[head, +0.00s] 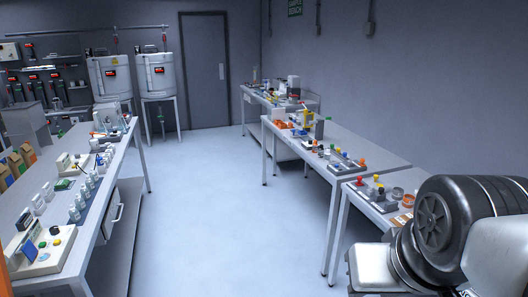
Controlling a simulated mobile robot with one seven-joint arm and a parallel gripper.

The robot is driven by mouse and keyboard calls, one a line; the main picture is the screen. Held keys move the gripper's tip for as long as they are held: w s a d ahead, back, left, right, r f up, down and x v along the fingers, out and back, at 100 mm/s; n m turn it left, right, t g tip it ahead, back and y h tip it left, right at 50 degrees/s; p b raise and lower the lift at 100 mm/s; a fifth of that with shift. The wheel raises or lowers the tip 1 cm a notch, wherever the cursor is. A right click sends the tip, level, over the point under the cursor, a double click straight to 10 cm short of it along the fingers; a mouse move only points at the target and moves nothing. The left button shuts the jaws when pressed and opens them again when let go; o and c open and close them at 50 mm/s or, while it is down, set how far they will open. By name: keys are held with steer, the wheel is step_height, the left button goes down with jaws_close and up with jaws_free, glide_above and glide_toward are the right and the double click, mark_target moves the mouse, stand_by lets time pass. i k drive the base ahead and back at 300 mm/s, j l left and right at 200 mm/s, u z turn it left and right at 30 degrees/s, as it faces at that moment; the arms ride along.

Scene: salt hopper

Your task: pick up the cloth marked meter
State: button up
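I cannot make out any cloth or any meter with a cloth mark in the head view; the items on the benches are too small to tell apart. My gripper is not in view. Only black and grey links of my arm show at the lower right, and they hide part of the near right bench.
A left bench (68,215) holds bottles and boxes. A right bench (372,150) holds many small coloured items, and another bench (244,90) stands behind it. Two white hoppers (157,76) stand by a grey door (205,70). The floor (215,210) between the benches is clear.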

mark_target(64, 184)
steer(key=i+j+u, duration=0.15)
steer(key=u, duration=0.35)
steer(key=i+u, duration=0.35)
steer(key=u, duration=0.15)
steer(key=i+u, duration=0.3)
steer(key=u, duration=0.2)
steer(key=i+j+u, duration=0.25)
steer(key=i, duration=0.4)
